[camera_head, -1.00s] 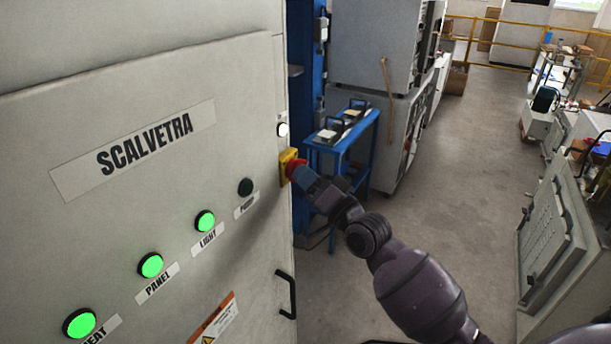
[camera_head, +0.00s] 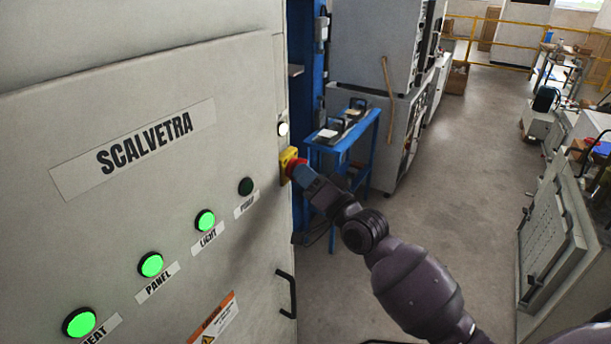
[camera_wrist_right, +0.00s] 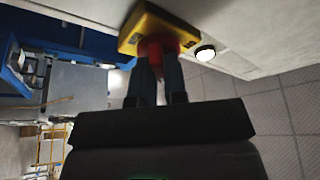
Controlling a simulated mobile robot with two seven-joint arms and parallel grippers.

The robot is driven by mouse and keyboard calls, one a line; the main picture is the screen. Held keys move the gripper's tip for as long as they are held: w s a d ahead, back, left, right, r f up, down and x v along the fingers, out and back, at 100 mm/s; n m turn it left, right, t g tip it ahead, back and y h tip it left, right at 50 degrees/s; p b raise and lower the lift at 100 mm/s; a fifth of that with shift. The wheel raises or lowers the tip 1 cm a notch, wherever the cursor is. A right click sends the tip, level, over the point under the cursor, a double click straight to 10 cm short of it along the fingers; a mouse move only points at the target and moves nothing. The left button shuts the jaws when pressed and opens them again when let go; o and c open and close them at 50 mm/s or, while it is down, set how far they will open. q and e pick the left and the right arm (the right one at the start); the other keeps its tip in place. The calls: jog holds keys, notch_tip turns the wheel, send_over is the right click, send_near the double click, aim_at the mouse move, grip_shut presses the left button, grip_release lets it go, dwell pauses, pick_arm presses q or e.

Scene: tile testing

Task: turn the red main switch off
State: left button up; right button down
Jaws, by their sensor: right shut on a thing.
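The red main switch (camera_head: 294,167) sits on a yellow plate (camera_head: 286,165) at the right edge of the grey cabinet face. In the right wrist view the red switch (camera_wrist_right: 158,47) projects from its yellow plate (camera_wrist_right: 150,22). My right gripper (camera_head: 302,172) is at the switch, its two fingers (camera_wrist_right: 158,72) shut on the red knob from either side. The fingers hide part of the knob, and its exact angle is hard to tell. My left gripper is not in view.
The SCALVETRA cabinet (camera_head: 120,110) fills the left side. Its lamps heat (camera_head: 79,322), panel (camera_head: 151,265) and light (camera_head: 205,220) glow green; the pump lamp (camera_head: 246,186) is dark. A white lamp (camera_head: 283,129) is above the switch. A blue stand (camera_head: 345,145) is behind my right arm.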

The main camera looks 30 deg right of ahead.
jog(key=shift+f+n, duration=0.1)
jog(key=shift+n, duration=0.2)
jog(key=shift+w+d+n+g+y, duration=0.15)
jog(key=shift+n+g+y, duration=1.25)
jog(key=shift+n, duration=2.65)
jog(key=shift+d+n+g+y, duration=0.1)
jog(key=shift+n+g+y, duration=0.55)
jog(key=shift+n+y, duration=2.45)
jog(key=shift+w+d+n+g+y, duration=0.15)
jog(key=shift+n+g+y, duration=0.75)
jog(key=shift+n, duration=4.15)
jog(key=shift+h, duration=0.3)
jog(key=c, duration=1.2)
grip_release()
jog(key=shift+o, duration=0.2)
jog(key=shift+s+d, duration=0.1)
